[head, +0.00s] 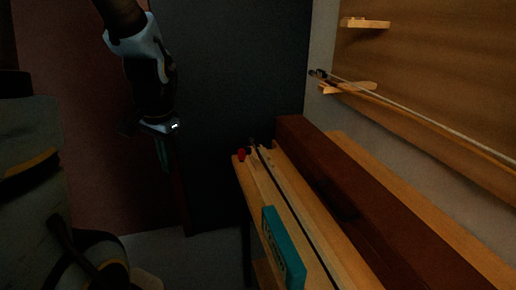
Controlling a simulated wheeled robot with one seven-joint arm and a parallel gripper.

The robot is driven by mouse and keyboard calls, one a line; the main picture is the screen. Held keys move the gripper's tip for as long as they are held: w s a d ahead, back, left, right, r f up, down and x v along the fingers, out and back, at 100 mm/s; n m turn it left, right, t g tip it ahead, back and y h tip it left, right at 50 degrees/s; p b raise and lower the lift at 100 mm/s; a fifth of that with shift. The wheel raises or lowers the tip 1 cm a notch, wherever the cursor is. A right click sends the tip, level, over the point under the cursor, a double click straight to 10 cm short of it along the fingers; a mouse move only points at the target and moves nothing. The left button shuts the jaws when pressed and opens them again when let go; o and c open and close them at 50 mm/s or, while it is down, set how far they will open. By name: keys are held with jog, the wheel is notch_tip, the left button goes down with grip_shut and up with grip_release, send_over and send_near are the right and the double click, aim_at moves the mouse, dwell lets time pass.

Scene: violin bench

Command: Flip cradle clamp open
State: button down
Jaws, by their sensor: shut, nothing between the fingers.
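My gripper (164,164) hangs at the upper left of the head view, fingers pointing down and shut, with nothing seen between them. It is in the air to the left of the wooden bench (246,182), apart from it. I cannot make out the cradle clamp for certain. A small red part (241,155) and a small dark part (252,142) show at the bench's far end. They are too small and dim to tell what they are.
A teal block (284,247) stands at the bench's near left edge. A long dark brown case-like block (349,200) runs along the bench. A bow-like stick (420,117) rests on wooden pegs on the right wall. Space left of the bench is open.

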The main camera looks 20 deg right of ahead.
jog(key=w+d+r+m+y+p, duration=0.1)
jog(key=d+r+m+p, duration=0.1)
jog(key=d+m, duration=0.95)
jog(key=m+t+p, duration=0.1)
jog(key=m+t, duration=0.1)
jog(key=m, duration=0.7)
send_near(244, 152)
jog(key=s+d, duration=0.4)
jog(key=s, duration=0.2)
jog(key=shift+a+r+y, duration=0.2)
jog(key=shift+r+y, duration=0.1)
jog(key=shift+r, duration=0.15)
jog(key=shift+f, duration=0.1)
jog(key=p+x, duration=0.1)
jog(key=x, duration=0.4)
jog(key=p+x, duration=0.1)
jog(key=x, duration=0.4)
jog(key=shift+w+a+p, duration=0.15)
jog(key=shift+w+p, duration=0.1)
jog(key=shift+p, duration=0.15)
jog(key=shift+w+a+r+p, duration=0.15)
jog(key=shift+w+a+p, duration=0.15)
jog(key=shift+w, duration=0.3)
jog(key=shift+w+a+r+p, duration=0.15)
jog(key=shift+w+a+p, duration=0.15)
jog(key=shift+w, duration=0.25)
jog(key=shift+w+a+f, duration=0.15)
jog(key=shift+w+a, duration=0.05)
jog(key=shift+w, duration=0.35)
